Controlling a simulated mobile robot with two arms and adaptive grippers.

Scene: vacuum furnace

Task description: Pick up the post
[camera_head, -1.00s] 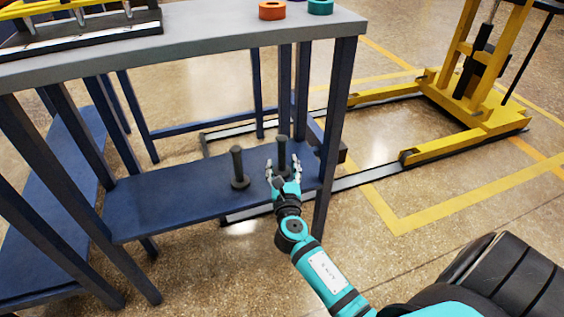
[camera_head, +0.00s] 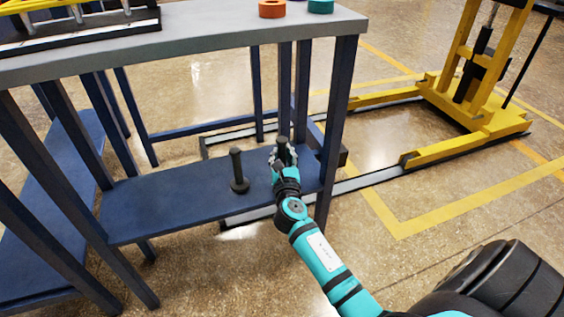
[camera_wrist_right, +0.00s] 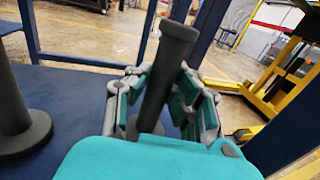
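The post (camera_head: 283,143) is a dark grey upright cylinder near the right end of the blue lower shelf (camera_head: 190,205). In the right wrist view the post (camera_wrist_right: 166,70) stands between the fingers, its top rising above them. My right gripper (camera_head: 285,157) is around it, with the fingers drawn in close on both sides and seemingly touching it. Its base is largely hidden by the hand; it looks still on the shelf. A second, similar post (camera_head: 238,170) stands to the left on a round base, apart from the gripper. My left gripper is out of view.
The grey tabletop (camera_head: 200,38) lies above the shelf, with an orange ring (camera_head: 272,9) and a teal ring (camera_head: 320,6) on it. A blue table leg (camera_head: 337,130) stands just right of my gripper. A yellow lift (camera_head: 470,120) stands at right.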

